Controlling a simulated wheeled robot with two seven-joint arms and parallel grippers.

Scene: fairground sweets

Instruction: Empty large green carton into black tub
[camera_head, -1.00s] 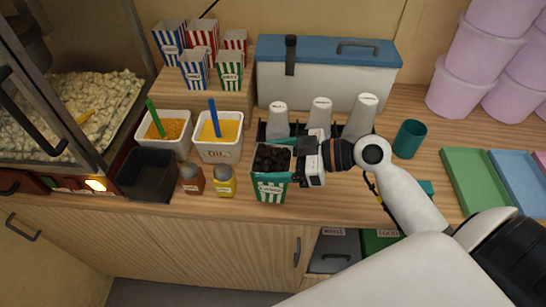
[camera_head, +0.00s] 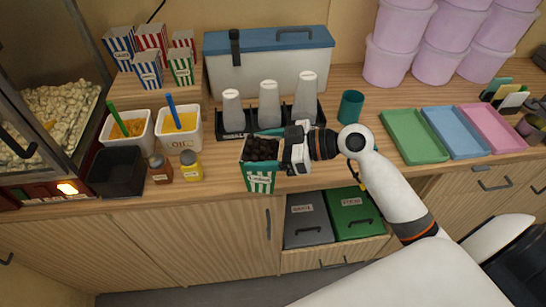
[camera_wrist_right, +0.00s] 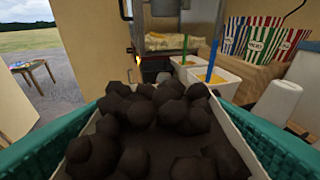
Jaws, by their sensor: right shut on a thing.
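My right gripper (camera_head: 290,150) is shut on the large green carton (camera_head: 259,181), which has green and white stripes. The carton is upright at the front of the counter and is filled with dark round sweets (camera_head: 262,149). The sweets (camera_wrist_right: 150,110) also fill the right wrist view, inside the carton's pale walls. The black tub (camera_head: 117,172) stands at the left of the counter, beside the popcorn machine, and looks empty. It shows small and dark in the right wrist view (camera_wrist_right: 155,67). My left gripper is out of view.
A brown bottle (camera_head: 160,169) and a yellow bottle (camera_head: 190,167) stand between tub and carton. Cream containers (camera_head: 180,130) with stirrers stand behind them. Several white shakers (camera_head: 268,104) stand behind the carton. A grey-lidded and a green-lidded box (camera_head: 352,212) sit in an open drawer below.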

